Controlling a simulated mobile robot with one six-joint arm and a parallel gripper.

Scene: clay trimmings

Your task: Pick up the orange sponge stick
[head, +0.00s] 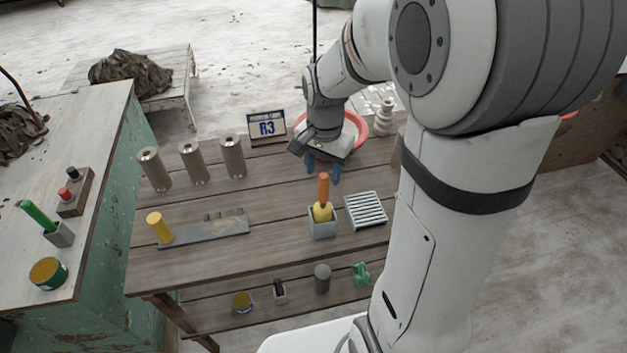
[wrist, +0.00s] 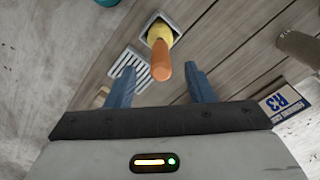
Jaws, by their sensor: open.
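The orange sponge stick (head: 323,188) stands upright in a small grey square holder (head: 322,230) on the wooden table. Its yellow sponge end is down in the holder and its orange handle points up. My gripper (head: 322,172) is open, with blue fingers above and behind the stick. In the wrist view the orange handle (wrist: 161,66) shows between and slightly beyond the two blue fingertips of my gripper (wrist: 159,72). The fingers look apart from the handle. The lower sponge end is partly hidden in the holder.
A slatted grey rack (head: 366,210) lies just right of the holder. Metal cylinders (head: 193,163) and an R3 sign (head: 267,127) stand at the back. A red basin (head: 355,128) is behind my gripper.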

